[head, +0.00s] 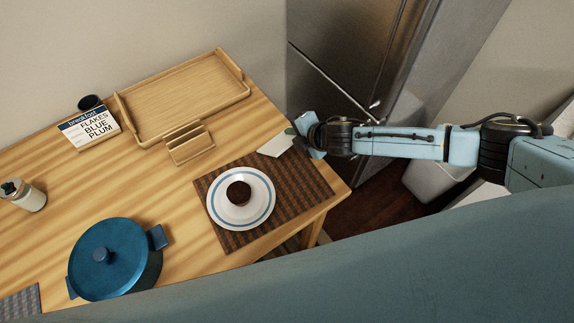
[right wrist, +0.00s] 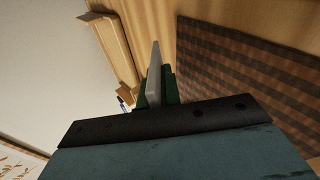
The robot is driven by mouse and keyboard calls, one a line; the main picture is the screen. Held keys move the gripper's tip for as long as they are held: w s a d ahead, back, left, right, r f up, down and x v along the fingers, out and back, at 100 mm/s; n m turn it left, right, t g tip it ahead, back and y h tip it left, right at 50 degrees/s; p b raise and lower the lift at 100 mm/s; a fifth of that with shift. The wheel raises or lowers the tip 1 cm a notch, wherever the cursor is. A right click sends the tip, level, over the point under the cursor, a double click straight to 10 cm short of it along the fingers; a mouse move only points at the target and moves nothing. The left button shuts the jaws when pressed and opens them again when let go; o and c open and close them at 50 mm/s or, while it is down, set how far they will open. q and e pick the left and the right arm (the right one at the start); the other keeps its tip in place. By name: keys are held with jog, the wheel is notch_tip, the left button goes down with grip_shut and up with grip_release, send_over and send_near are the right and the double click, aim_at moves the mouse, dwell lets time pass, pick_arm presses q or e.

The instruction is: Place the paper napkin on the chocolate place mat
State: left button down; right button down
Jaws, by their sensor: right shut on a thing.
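The paper napkin (head: 275,145) is a flat white piece at the right side of the table. My right gripper (head: 293,133) is shut on it; in the right wrist view the napkin (right wrist: 153,75) stands edge-on between the green fingers (right wrist: 155,96). The chocolate place mat (head: 295,186) is a brown woven mat at the table's right end; in the right wrist view the mat (right wrist: 240,72) lies to the right of the napkin. In the head view the napkin shows at the mat's far edge; its height is hard to tell. My left gripper is not in view.
A blue-rimmed white plate (head: 225,213) with a dark brown round item (head: 239,194) sits on the mat.

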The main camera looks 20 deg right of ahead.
notch_tip(320, 180, down, 4)
jog(key=b, duration=0.2)
jog(key=shift+r+b, duration=0.2)
jog(key=shift+b, duration=0.15)
jog(key=shift+f+b, duration=0.5)
jog(key=shift+f, duration=0.25)
jog(key=c, duration=1.8)
grip_release()
jog(key=shift+o, duration=0.2)
jog(key=p+v, duration=0.7)
jog(key=shift+r, duration=0.2)
jog(key=shift+s+d+r+p, duration=0.15)
jog(key=shift+s+r+p, duration=0.05)
jog(key=shift+s+p, duration=0.15)
